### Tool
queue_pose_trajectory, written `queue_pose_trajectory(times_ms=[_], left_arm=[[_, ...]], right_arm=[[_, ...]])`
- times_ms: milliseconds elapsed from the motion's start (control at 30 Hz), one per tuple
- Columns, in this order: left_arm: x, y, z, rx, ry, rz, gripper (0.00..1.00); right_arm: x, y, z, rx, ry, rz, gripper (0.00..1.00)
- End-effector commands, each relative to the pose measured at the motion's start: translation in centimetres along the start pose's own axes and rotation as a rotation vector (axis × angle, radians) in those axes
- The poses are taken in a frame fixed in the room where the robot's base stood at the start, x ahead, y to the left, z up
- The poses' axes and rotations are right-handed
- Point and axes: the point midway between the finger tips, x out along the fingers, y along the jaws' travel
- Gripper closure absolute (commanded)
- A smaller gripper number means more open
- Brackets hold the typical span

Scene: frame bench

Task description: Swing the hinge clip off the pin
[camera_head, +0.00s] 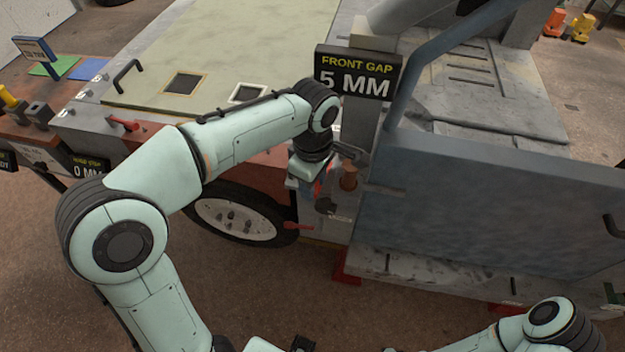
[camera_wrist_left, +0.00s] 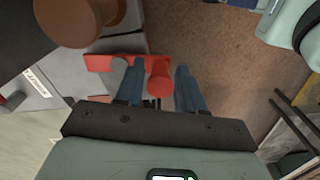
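In the left wrist view, the red hinge clip (camera_wrist_left: 112,63) is a flat bar with an upright round knob (camera_wrist_left: 159,78). My left gripper (camera_wrist_left: 159,84) is open, with its two blue fingers on either side of the knob; narrow gaps seem to show beside it. A copper-brown pin (camera_wrist_left: 88,18) with a round head stands just beyond the clip; it is also in the head view (camera_head: 349,178). Whether the clip is still around the pin cannot be told. In the head view my left gripper (camera_head: 318,190) points down beside the pin, mostly hidden by its wrist.
A large blue-grey door panel (camera_head: 480,205) stands right of the pin. A sign (camera_head: 357,73) reading "FRONT GAP 5 MM" is above it. A red lever (camera_head: 297,226) sits below, near the wheel (camera_head: 235,218). A pale green panel (camera_head: 215,55) lies behind. Open floor is in front.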

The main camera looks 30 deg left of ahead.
Motion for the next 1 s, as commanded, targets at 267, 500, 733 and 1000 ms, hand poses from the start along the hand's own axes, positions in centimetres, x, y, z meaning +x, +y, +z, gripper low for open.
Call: queue_pose_trajectory(times_ms=[267,500,733,1000], left_arm=[[-0.4,0.0,0.0,0.001,0.0,0.001,0.62],[-4.5,0.2,0.0,0.001,0.0,0.006,0.62],[-9.7,0.1,0.0,0.001,0.0,0.005,0.62],[-13.1,0.1,0.0,0.001,0.0,0.001,0.62]], right_arm=[[-0.1,-0.1,0.0,0.0,0.001,0.0,0.57],[-1.1,-0.6,-0.5,-0.002,0.007,-0.002,0.57],[-2.5,-1.3,-1.2,-0.006,0.018,-0.006,0.57],[-3.5,-1.9,-1.7,-0.009,0.026,-0.009,0.57]])
